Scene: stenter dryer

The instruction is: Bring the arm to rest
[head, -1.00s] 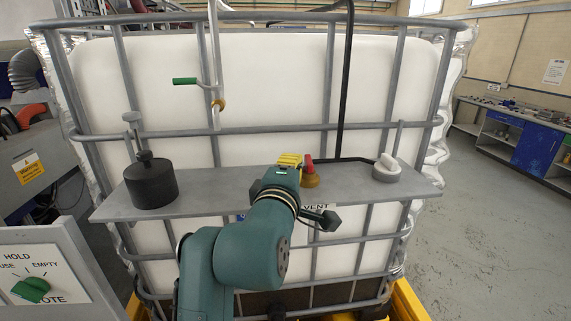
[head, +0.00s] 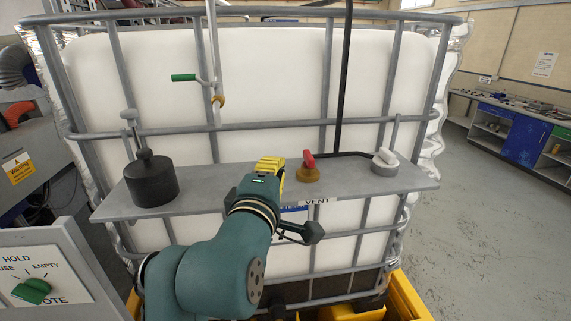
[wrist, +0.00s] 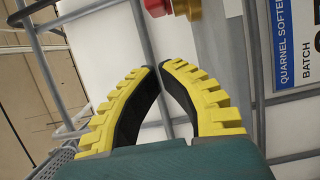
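My arm reaches up from the bottom of the head view. My gripper (head: 270,163) has yellow fingers and hangs in front of the grey shelf, left of the red-handled brass valve (head: 308,172). In the wrist view my gripper's ribbed yellow fingers (wrist: 160,67) with black pads lean together and come nearly tip to tip. Nothing is held between them. Part of a red and brass fitting (wrist: 172,8) shows beyond the tips, apart from them.
A white caged tank (head: 270,90) carries the grey shelf (head: 230,187). A black weight-like object (head: 150,182) and a white cap (head: 384,165) stand on the shelf. A panel with a green knob (head: 32,291) is at lower left. Open floor (head: 480,230) lies right.

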